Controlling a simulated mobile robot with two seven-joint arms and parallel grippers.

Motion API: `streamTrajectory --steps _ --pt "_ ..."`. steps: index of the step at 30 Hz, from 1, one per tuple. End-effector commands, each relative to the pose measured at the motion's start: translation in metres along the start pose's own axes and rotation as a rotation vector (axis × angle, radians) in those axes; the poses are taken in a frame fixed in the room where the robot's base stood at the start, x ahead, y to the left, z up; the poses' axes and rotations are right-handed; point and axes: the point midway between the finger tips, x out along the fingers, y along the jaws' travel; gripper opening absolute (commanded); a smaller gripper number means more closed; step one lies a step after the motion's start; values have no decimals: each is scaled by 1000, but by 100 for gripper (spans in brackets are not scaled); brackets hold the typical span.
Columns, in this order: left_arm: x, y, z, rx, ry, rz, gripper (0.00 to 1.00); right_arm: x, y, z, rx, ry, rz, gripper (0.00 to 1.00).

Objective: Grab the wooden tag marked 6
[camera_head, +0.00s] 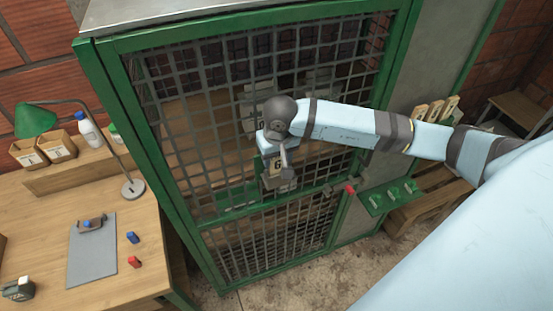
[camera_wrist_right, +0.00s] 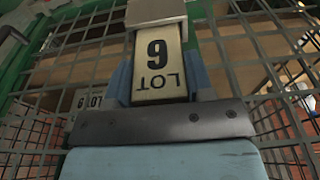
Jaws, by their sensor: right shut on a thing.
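The pale wooden tag marked LOT 6 (camera_wrist_right: 158,68) fills the top middle of the right wrist view, upside down there. In the head view the tag (camera_head: 276,165) shows at the front of the green cage's mesh door (camera_head: 215,110). My right gripper (camera_wrist_right: 158,82) is shut on the tag, with a light blue finger on each side. In the head view the wrist of my right gripper (camera_head: 277,172) partly hides the tag. My left gripper is not in view.
Several wooden tags (camera_head: 435,109) stand right of the cage, above a green plate with hooks (camera_head: 391,196). A red-ended latch (camera_head: 349,188) sticks out by the door. A wooden desk (camera_head: 60,220) stands left.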

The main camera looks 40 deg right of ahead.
Motion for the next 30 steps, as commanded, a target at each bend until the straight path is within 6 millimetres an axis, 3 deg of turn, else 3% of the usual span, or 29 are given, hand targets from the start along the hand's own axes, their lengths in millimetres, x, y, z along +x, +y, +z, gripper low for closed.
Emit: streamTrajectory --steps 5,16,23,30 --pt "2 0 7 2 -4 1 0 -13 0 -3 -1 4 -1 25" --pt "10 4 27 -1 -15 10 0 -68 0 -11 -1 6 -1 25" --pt "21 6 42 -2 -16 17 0 -70 0 44 -6 2 0 25" --pt "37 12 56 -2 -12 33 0 -81 0 113 -6 2 0 25"
